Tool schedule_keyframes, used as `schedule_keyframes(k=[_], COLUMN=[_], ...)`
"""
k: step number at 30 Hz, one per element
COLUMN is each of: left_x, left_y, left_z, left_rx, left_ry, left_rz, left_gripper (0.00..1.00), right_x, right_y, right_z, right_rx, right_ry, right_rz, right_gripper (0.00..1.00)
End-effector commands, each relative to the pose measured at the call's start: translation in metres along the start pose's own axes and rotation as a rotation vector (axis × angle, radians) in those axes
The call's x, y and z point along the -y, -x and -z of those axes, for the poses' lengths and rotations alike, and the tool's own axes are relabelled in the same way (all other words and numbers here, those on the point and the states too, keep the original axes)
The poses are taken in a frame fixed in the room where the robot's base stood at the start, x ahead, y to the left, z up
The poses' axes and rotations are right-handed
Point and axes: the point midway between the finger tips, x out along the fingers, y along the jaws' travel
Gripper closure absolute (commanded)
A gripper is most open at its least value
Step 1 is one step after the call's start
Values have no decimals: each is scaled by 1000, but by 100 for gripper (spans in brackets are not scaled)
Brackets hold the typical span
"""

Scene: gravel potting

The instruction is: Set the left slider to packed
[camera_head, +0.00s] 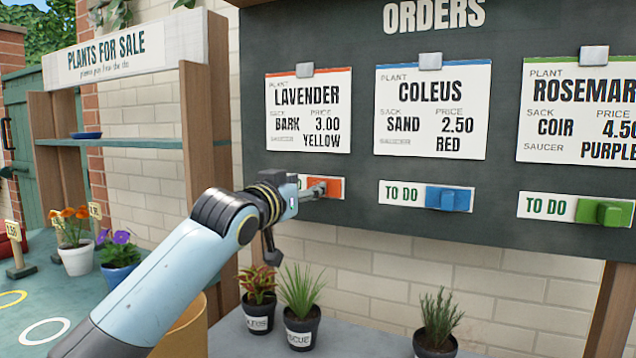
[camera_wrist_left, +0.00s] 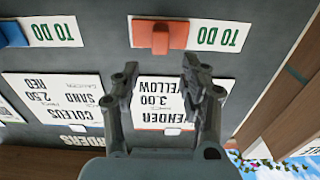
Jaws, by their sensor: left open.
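The left slider is an orange block with a raised knob (camera_head: 334,187) on a white strip under the Lavender card on the dark orders board (camera_head: 360,190). It sits at the strip's right end. My left gripper (camera_head: 316,190) is at that strip, in front of its left part, and hides most of the lettering. In the left wrist view, turned upside down, the orange slider (camera_wrist_left: 160,36) is beyond the fingertips, with TO DO readable beside it. The left gripper (camera_wrist_left: 158,78) is open there, with nothing between its fingers. Contact with the knob cannot be told. My right gripper is not in view.
A blue slider (camera_head: 448,198) and a green slider (camera_head: 604,212) sit at the right ends of their strips, both showing TO DO. Potted plants (camera_head: 300,305) stand on the ledge below the board. A wooden sale shelf (camera_head: 195,140) stands to the left.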

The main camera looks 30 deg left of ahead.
Motion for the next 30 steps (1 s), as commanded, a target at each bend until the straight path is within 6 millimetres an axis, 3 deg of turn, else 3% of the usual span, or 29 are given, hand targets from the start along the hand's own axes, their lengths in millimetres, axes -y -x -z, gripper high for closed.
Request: schedule_keyframes(k=[4,9,13,20,30], left_x=[0,0,0,0,0], left_y=[-30,-50,-57,-57,-57], left_z=[1,0,0,-1,-1], left_rx=[0,1,1,1,1], left_ry=[2,2,0,0,0], left_rz=[0,0,0,-1,-1], left_gripper=[56,56,56,56,98], right_x=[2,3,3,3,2], right_y=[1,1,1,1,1], right_z=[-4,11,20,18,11], right_rx=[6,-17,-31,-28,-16], right_ry=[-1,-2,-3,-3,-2], right_rz=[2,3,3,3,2], right_gripper=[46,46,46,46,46])
